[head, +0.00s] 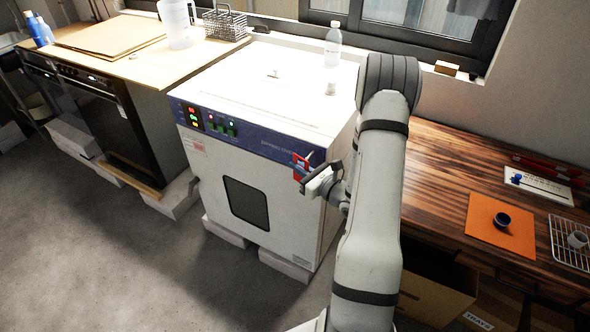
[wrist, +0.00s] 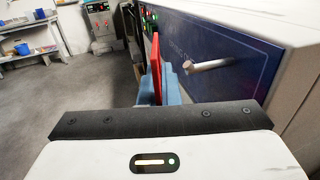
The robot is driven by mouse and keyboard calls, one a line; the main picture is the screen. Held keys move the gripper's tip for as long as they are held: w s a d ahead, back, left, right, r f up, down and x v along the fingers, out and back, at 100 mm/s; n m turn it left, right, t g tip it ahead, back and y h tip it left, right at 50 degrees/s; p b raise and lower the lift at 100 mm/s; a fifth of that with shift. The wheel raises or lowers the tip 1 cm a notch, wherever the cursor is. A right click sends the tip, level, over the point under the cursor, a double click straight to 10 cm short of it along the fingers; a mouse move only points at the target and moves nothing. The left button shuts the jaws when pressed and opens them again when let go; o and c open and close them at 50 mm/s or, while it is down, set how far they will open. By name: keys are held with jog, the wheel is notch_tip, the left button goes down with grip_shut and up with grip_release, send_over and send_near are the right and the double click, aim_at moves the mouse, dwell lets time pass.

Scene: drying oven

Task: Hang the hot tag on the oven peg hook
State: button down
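The hot tag is a thin red plate; it shows in the head view (head: 299,165) at the oven's upper front edge and in the wrist view (wrist: 156,68). My gripper (head: 304,170) is shut on it, with the blue finger pads (wrist: 169,86) on either side of the red plate. The peg hook (wrist: 208,65) is a short metal rod sticking out of the oven's blue panel, to the right of the tag in the wrist view and apart from it. I cannot make out the peg in the head view. The white oven (head: 200,165) has its door shut.
A clear bottle (head: 333,45) and a small jar (head: 331,88) stand on the oven top. A wooden bench (head: 440,180) with an orange mat (head: 480,215) and wire rack (head: 570,250) is at right. Another counter (head: 150,70) stands left. The floor before the oven is clear.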

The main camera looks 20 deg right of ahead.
jog(key=shift+w+d+f+b, duration=0.35)
jog(key=shift+w+d, duration=0.35)
jog(key=shift+d, duration=0.2)
jog(key=shift+w+d+f+b, duration=0.2)
jog(key=shift+w+d+f, duration=0.1)
jog(key=shift+w+d, duration=0.5)
jog(key=shift+d, duration=0.15)
jog(key=c, duration=1.6)
grip_release()
jog(key=shift+s+r, duration=0.1)
jog(key=shift+d, duration=0.1)
